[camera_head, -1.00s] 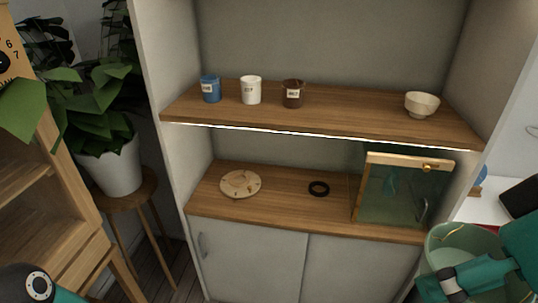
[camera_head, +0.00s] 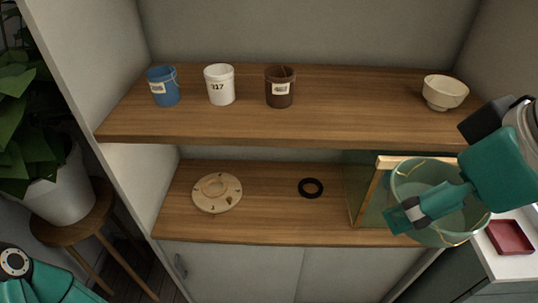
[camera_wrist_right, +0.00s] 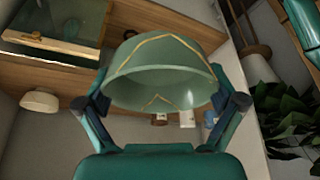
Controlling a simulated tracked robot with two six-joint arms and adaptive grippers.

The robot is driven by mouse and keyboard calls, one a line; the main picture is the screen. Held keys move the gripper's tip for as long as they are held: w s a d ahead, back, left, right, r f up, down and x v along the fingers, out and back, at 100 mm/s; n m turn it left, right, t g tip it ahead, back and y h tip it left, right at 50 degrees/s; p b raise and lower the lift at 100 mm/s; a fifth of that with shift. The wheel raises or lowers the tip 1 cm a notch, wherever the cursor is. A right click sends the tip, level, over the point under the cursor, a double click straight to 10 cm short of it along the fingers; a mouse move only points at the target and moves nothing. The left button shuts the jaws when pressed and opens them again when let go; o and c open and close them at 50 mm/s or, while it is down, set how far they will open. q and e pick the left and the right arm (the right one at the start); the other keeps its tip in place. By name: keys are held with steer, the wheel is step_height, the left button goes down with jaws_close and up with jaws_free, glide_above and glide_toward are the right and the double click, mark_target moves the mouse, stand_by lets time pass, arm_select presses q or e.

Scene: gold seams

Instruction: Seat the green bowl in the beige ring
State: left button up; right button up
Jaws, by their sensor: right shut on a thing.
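The green bowl (camera_head: 440,230) has gold seams and is held at the right of the head view, in front of the shelf unit. My right gripper (camera_head: 432,205) is shut on it. In the right wrist view the bowl (camera_wrist_right: 160,85) sits between the two fingers of the gripper (camera_wrist_right: 160,103). A flat beige round piece with a raised ring at its middle (camera_head: 216,187) lies on the lower shelf at the left; this looks like the beige ring. Nothing stands on it. My left gripper is out of view; only a teal part of that arm shows bottom left.
A black ring (camera_head: 301,188) lies right of the beige piece. A wood-framed glass box (camera_head: 360,195) stands at the lower shelf's right, partly behind the bowl. The upper shelf (camera_head: 330,127) holds a blue cup (camera_head: 163,88), white cup (camera_head: 220,85), brown cup (camera_head: 280,88) and cream bowl (camera_head: 444,92).

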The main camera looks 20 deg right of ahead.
steer(key=shift+w, duration=0.25)
steer(key=shift+a, duration=0.1)
